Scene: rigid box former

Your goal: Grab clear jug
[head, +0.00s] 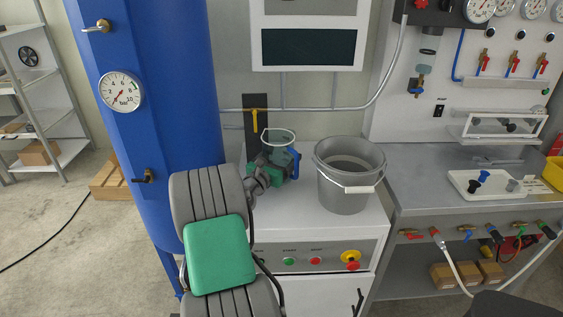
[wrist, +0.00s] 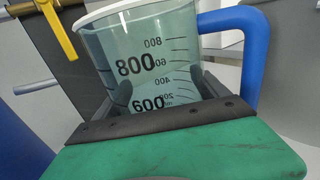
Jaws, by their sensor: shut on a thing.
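The clear jug (wrist: 150,60) has black volume marks, a white rim and a blue handle (wrist: 256,50) on the right in the wrist view. In the head view the jug (head: 279,136) shows above the white cabinet, beside the blue tank, partly hidden by my gripper. My gripper (head: 278,168) is shut on the jug, with its dark fingers on either side of the lower body in the wrist view (wrist: 165,105). The jug looks slightly tilted in the wrist view. Its base is hidden, so I cannot tell whether it touches the cabinet top.
A grey bucket (head: 346,180) with a wire handle stands right of the jug on the white cabinet (head: 300,222). A blue tank (head: 150,110) rises close on the left. A yellow-handled valve (head: 255,115) is on the wall behind. A metal bench (head: 430,180) is at right.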

